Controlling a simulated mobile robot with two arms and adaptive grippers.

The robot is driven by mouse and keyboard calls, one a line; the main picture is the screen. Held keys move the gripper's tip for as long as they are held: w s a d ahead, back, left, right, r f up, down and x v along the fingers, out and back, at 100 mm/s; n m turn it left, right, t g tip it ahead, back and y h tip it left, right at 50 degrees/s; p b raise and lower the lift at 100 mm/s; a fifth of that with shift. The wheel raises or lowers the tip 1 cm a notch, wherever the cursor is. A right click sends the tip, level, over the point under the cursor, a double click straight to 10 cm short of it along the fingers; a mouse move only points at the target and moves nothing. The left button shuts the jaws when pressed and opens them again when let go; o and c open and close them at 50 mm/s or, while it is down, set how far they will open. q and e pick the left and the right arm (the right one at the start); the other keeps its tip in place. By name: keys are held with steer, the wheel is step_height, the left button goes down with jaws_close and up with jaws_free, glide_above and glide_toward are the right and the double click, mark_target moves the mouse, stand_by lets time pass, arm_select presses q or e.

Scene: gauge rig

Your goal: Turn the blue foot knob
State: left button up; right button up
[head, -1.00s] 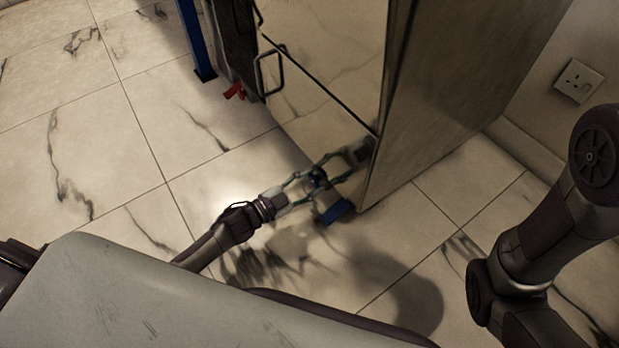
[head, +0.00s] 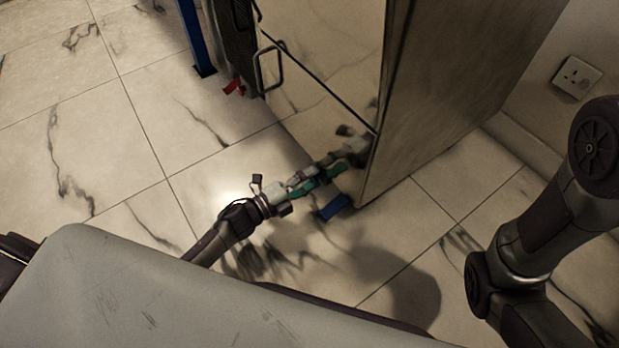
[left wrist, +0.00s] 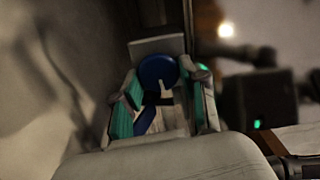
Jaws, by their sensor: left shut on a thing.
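In the left wrist view a round blue knob (left wrist: 157,71) sits between the two green-lined fingers of my left gripper (left wrist: 162,98), which is shut on it. A blue strip shows just below the knob, between the fingers. In the head view my left gripper (head: 316,183) reaches to the bottom front of a shiny cabinet (head: 335,135) and hides the knob. A blue foot block (head: 334,208) rests on the floor below the fingers, by the cabinet's lower corner. My right gripper is out of view.
The cabinet's shiny front mirrors my gripper. A metal handle (head: 268,68), a small red part (head: 234,87) and a blue post (head: 196,38) stand farther left. A wall socket (head: 577,77) is at right. The marble floor (head: 95,130) on the left is clear.

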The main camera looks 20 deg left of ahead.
arm_select(q)
steer(key=shift+f+m, duration=0.1)
steer(key=shift+m, duration=0.8)
steer(key=o, duration=1.1)
steer(key=shift+s+a, duration=0.1)
steer(key=shift+s, duration=0.05)
steer(key=v, duration=1.1)
steer(key=shift+s+a, duration=0.3)
